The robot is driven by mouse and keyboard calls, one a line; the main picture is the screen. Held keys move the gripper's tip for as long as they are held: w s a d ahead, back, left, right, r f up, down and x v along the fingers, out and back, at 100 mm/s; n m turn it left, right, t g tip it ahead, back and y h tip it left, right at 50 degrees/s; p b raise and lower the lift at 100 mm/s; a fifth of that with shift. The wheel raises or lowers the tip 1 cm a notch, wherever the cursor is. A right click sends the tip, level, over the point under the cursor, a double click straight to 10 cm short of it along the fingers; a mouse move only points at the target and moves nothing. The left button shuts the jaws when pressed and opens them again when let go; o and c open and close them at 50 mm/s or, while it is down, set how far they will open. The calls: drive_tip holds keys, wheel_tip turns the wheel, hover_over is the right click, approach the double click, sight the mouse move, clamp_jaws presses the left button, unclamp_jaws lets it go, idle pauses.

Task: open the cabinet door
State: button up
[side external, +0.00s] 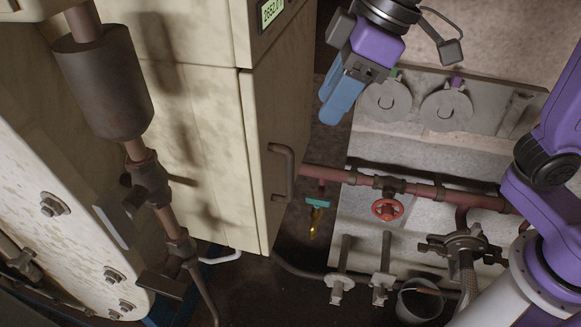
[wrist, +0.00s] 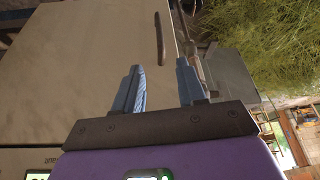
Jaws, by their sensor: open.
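The cabinet (side external: 195,130) is a tall cream metal box at the left of the side view. Its door (side external: 270,115) is the narrow-looking face at right and appears shut. A dark brown bar handle (side external: 289,172) stands upright low on that door. My gripper (side external: 332,108), with blue fingers, is above and right of the handle, apart from it and empty. In the wrist view my gripper (wrist: 160,82) shows its two fingers spread. The handle (wrist: 159,38) lies ahead, between the lines of the fingers, on the pale door (wrist: 95,60) near its right edge.
A red pipe (side external: 340,175) with a red valve wheel (side external: 387,209) runs right of the handle. A small teal-handled tap (side external: 318,203) hangs close to it. A grey bucket (side external: 420,302) stands lower right. A digital display (side external: 271,12) sits above the door.

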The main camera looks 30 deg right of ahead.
hover_over(290, 199)
drive_tip(key=f, duration=1.4)
drive_tip(key=shift+w+d+f, duration=0.1)
drive_tip(key=shift+w+d, duration=0.1)
drive_tip(key=shift+w, duration=0.1)
clamp_jaws()
